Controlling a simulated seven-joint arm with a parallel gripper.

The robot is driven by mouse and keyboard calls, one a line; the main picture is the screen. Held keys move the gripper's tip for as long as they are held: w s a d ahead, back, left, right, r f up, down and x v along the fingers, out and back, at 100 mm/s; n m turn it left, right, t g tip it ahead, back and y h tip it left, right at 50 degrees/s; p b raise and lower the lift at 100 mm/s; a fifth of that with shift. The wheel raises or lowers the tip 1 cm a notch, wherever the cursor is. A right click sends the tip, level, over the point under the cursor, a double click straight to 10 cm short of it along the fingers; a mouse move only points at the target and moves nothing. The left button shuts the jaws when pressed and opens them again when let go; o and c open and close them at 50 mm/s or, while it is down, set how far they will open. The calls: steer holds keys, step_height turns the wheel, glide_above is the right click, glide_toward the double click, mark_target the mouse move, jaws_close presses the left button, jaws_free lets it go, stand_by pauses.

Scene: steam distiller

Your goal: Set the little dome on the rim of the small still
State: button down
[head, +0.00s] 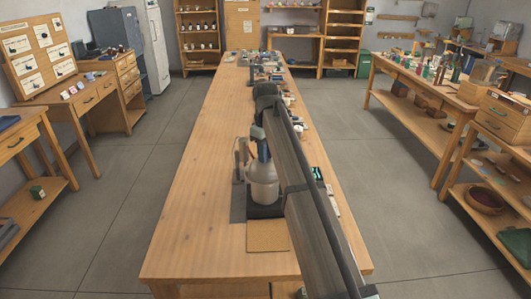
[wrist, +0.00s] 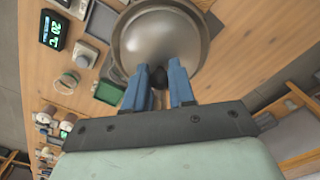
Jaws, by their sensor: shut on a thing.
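The little dome (wrist: 150,32) is a shiny silver, rounded lid with a dark knob (wrist: 159,78), filling the top middle of the wrist view. My gripper (wrist: 161,73) has its two blue fingers closed on either side of that knob, and in the head view it points down over the dome (head: 262,168). The small still (head: 263,190) is the silver, round-bodied vessel directly below, upright on a dark base. The dome hides the still's rim in the wrist view. I cannot tell whether the dome touches the rim or hovers just above it.
A thin grey upright thing (head: 240,158) stands close left of the still. A brown mat (head: 267,237) lies in front. The bench's left side (head: 195,200) is clear.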

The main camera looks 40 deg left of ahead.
steer(key=c, duration=0.9)
jaws_free()
steer(key=shift+o, duration=0.2)
